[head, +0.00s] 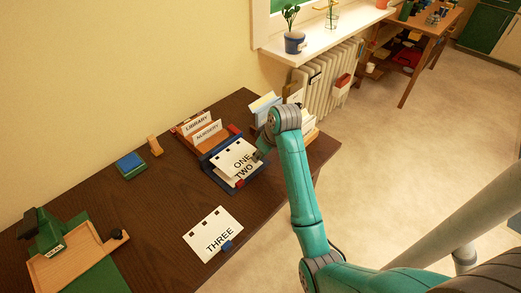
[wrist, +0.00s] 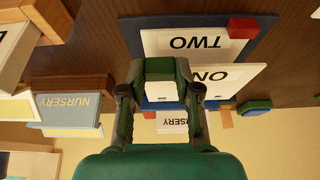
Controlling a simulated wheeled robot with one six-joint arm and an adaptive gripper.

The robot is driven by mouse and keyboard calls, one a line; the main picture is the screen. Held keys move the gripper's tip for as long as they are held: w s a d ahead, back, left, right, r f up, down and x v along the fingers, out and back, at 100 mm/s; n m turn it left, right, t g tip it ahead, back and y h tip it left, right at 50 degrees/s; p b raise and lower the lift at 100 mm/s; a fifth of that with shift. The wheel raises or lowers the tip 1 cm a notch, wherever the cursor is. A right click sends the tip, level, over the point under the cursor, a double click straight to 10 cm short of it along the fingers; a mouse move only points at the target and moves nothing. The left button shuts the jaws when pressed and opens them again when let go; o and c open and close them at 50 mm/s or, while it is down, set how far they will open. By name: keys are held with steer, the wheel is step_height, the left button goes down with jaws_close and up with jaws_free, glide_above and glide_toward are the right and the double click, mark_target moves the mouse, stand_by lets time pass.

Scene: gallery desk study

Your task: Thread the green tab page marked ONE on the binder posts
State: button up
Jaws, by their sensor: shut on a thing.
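My gripper (head: 261,153) is shut on the green tab (wrist: 165,68) of the white page marked ONE (head: 242,160), at the page's right edge in the head view. The page also shows in the wrist view (wrist: 225,78), upside down. It lies over or just above the page marked TWO (head: 244,173), which has a red tab (wrist: 243,28) and rests on the blue binder (head: 208,163). Dark square holes show along page ONE's far edge. I cannot tell whether any binder post passes through them, or how high the page sits.
A page marked THREE (head: 216,238) with a blue tab lies nearer on the desk. A card tray (head: 185,130) with LIBRARY and NURSERY cards stands behind the binder. A blue block (head: 130,165) and a green press-like device (head: 45,235) are left. Bare desk (head: 165,205) lies between.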

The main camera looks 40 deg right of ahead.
steer(key=shift+f, duration=1.8)
steer(key=o, duration=1.1)
steer(key=shift+o, duration=0.2)
steer(key=shift+r, duration=0.1)
steer(key=v, duration=0.7)
steer(key=shift+s+r, duration=0.1)
steer(key=shift+r, duration=0.05)
